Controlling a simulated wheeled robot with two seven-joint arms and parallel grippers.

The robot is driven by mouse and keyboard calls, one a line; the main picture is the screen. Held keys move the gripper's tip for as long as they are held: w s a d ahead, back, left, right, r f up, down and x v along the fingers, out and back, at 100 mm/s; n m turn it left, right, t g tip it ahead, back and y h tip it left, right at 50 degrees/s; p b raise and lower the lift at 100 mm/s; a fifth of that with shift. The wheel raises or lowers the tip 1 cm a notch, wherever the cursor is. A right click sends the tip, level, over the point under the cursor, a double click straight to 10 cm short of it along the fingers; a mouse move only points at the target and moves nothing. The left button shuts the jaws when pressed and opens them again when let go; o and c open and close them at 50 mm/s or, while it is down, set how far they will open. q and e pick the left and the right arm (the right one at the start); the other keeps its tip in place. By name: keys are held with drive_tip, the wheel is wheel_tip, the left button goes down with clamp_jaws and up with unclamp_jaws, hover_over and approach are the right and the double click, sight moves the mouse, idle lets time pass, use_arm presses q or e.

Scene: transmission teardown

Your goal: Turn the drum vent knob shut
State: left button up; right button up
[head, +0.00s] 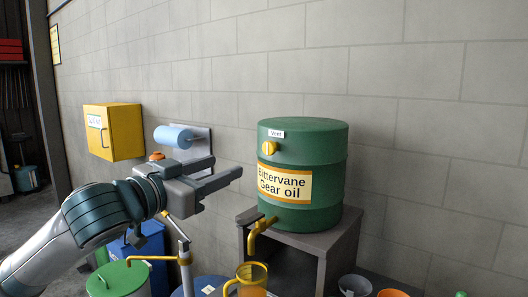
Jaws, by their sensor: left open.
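The green oil drum (325,170) stands on a grey stand against the block wall. It carries a Bittervane Gear oil label and a small white Vent label (276,134). The yellow vent knob (268,148) is on the drum's upper front left, just below the Vent label. My left gripper (238,182) comes in from the left with its fingers apart and empty. In the picture it is left of the drum and lower than the knob, and it does not appear to touch either. My right gripper is not in view.
A yellow tap (260,232) sticks out low on the drum above a yellow jug (252,279). A grey stand (318,239) holds the drum. A blue paper roll (173,137) and yellow cabinet (113,132) are on the wall. A green-lidded bin (117,279) stands below my arm.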

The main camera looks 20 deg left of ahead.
use_arm(q)
drive_tip(key=p, duration=0.3)
approach(268, 149)
drive_tip(key=p+x, duration=0.2)
drive_tip(key=x, duration=0.6)
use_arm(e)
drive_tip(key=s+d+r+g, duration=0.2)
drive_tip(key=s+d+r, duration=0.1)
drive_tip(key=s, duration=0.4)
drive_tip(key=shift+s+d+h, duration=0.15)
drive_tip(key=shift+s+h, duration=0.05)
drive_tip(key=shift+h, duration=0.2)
use_arm(q)
drive_tip(key=c, duration=1)
